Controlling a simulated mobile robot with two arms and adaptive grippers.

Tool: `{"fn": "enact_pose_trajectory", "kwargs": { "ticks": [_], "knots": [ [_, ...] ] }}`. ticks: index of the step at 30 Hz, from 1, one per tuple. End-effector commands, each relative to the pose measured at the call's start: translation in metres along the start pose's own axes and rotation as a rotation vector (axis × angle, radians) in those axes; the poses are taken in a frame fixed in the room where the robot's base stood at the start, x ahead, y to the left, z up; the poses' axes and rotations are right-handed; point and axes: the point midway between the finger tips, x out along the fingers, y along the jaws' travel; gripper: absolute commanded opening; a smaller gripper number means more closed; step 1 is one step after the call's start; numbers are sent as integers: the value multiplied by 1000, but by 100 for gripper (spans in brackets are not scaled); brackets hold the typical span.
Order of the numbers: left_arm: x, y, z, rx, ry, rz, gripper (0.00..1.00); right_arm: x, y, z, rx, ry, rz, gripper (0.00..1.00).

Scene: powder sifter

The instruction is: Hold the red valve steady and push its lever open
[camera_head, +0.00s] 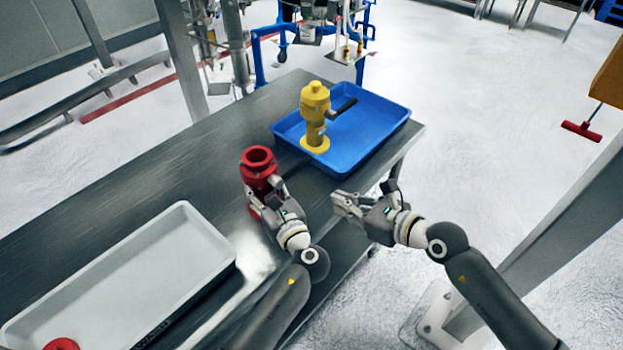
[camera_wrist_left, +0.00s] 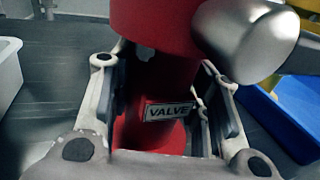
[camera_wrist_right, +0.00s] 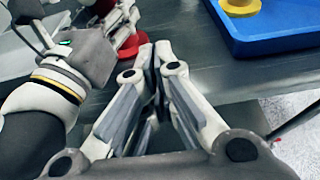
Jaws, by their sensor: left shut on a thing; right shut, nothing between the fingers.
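The red valve (camera_head: 258,160) stands upright on the steel table. My left gripper (camera_head: 262,200) is shut on its body. In the left wrist view the fingers lie on either side of the red body (camera_wrist_left: 160,85), which bears a "VALVE" label.
A blue tray (camera_head: 385,135) holds an upright yellow valve (camera_head: 315,105) with a black lever. A white tray (camera_head: 190,225) lies on the left of the table, with a red part (camera_head: 62,344) in its near corner.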

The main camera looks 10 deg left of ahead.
Motion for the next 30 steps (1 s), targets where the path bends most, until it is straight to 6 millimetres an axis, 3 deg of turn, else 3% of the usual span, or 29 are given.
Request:
{"fn": "enact_pose_trajectory", "kwargs": {
  "ticks": [11, 27, 30],
  "knots": [
    [0, 0, -1, 1, 1, -1, 0, 5, 0, 1, 3, -2, 1, 0],
    [0, 0, 0, 1, 1, -1, 0, 92, 1, 1, 4, -2, 2, 0],
    [0, 0, 0, 1, 1, -1, 0, 100, 0, 7, 1, -6, 0, 0]
  ]
}}
